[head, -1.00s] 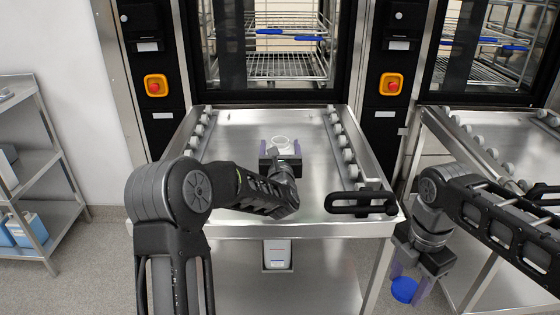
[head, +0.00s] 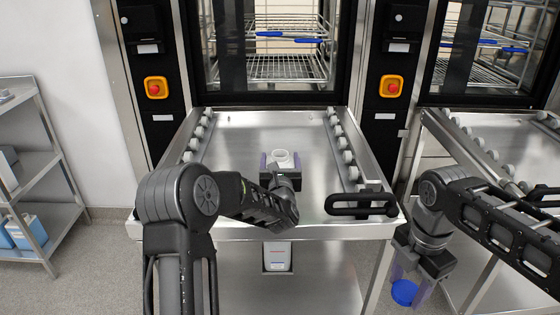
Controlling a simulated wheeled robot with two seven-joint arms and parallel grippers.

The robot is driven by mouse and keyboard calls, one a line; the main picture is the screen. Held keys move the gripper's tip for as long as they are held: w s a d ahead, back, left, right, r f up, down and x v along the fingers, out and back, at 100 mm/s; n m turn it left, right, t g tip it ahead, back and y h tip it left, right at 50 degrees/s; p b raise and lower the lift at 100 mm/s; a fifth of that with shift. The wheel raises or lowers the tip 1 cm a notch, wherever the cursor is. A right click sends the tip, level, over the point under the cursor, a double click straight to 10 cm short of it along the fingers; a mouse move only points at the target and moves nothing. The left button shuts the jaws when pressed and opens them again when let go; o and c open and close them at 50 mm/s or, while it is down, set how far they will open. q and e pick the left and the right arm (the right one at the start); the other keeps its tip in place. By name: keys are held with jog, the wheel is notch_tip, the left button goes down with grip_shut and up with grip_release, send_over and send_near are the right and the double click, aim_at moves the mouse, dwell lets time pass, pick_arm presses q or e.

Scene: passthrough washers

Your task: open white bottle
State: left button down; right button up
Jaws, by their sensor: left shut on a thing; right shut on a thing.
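The white bottle (head: 284,160) is upright at the steel table, its open round mouth showing with no cap on it. My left gripper (head: 281,163) is shut on the bottle, with one purple finger on each side of it. The bottle's lower part is hidden behind the gripper. My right gripper (head: 408,290) is shut on a blue cap (head: 404,292), low at the right, beyond the table's right edge and above the floor. The cap is well apart from the bottle.
The steel table (head: 240,130) has rollers along both sides and a black handle (head: 361,204) at its front right. A washer with racks (head: 285,66) stands behind. A shelf unit (head: 35,170) stands at the left. Table space around the bottle is clear.

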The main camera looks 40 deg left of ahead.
pick_arm(q)
jog(key=shift+c, duration=0.2)
grip_release()
pick_arm(e)
jog(key=shift+r, duration=0.1)
pick_arm(q)
jog(key=shift+r+p, duration=0.2)
jog(key=shift+p, duration=0.25)
pick_arm(e)
jog(key=shift+r, duration=0.25)
pick_arm(q)
jog(key=b+v, duration=0.1)
jog(key=v, duration=1.1)
jog(key=shift+b, duration=0.35)
pick_arm(e)
jog(key=shift+f, duration=0.85)
pick_arm(q)
jog(key=shift+f, duration=0.15)
